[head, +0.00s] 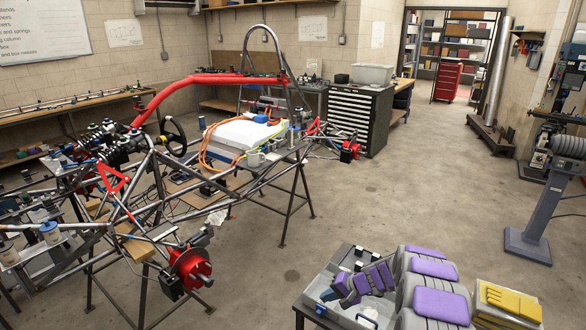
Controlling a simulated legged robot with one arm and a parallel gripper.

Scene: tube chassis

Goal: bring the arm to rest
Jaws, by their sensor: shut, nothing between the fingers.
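My gripper (346,286) is at the lower middle right of the head view, grey with purple panels. It is shut and empty. It shows in front of a grey open case or tray (325,296), and I cannot tell whether it touches it. My arm (430,270), grey with purple panels, is folded low at the bottom of the view. The tube chassis (262,180) stands to the left on metal trestles, well apart from my gripper.
A yellow item (508,300) lies on a case right of my arm. A pedestal machine (533,205) stands at the right. A dark drawer cabinet (357,115) stands at the back. The concrete floor (400,205) between chassis and pedestal is clear.

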